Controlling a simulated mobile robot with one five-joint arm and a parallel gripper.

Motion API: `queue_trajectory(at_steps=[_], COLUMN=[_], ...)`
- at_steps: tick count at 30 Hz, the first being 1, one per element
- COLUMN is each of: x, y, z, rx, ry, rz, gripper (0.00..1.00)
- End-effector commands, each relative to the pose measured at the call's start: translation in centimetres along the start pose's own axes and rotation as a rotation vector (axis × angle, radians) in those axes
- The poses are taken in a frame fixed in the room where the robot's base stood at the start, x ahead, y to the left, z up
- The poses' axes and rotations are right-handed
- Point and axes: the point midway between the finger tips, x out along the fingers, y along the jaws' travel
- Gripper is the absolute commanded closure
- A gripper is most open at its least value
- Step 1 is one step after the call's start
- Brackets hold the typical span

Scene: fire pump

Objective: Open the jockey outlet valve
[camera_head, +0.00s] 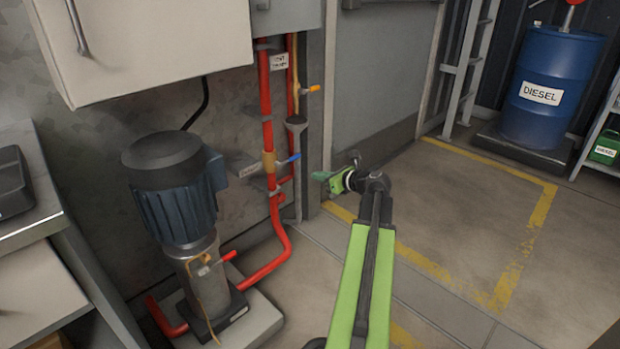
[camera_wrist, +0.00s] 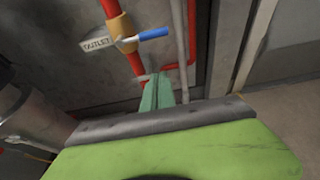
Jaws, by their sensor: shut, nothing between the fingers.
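The outlet valve has a brass body (camera_head: 268,162) on the vertical red pipe and a blue lever (camera_head: 290,159) that points right, across the pipe. In the wrist view, its blue lever (camera_wrist: 153,34) and brass body (camera_wrist: 121,27) are near the top, beside a tag (camera_wrist: 97,44) reading OUTLET. My gripper (camera_head: 321,176) is shut and empty, to the right of and slightly below the lever tip in the head view. In the wrist view, its green fingers (camera_wrist: 158,92) are together, below the lever. I see no contact with the lever.
A motor pump (camera_head: 178,200) with a red lever (camera_head: 230,256) stands left of the pipes. An orange lever (camera_head: 314,88) sits higher up. A white cabinet (camera_head: 150,45) overhangs at upper left. Open floor (camera_head: 460,215) lies right, before a blue diesel drum (camera_head: 545,110).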

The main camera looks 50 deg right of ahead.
Motion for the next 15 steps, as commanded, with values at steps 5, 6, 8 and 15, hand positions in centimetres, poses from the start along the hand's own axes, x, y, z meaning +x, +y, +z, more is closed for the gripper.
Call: queue_trajectory(at_steps=[5,6,8,15], x=[4.3,5.2,6.4,8.0], y=[-0.3,-0.3,-0.3,-0.2], z=[-0.5,-0.5,-0.5,3.1], rx=[-0.002,-0.002,-0.001,-0.001], ry=[0.001,0.001,0.001,0.000], rz=[0.000,0.000,0.000,-0.002], gripper=[1.00,1.00,1.00,1.00])
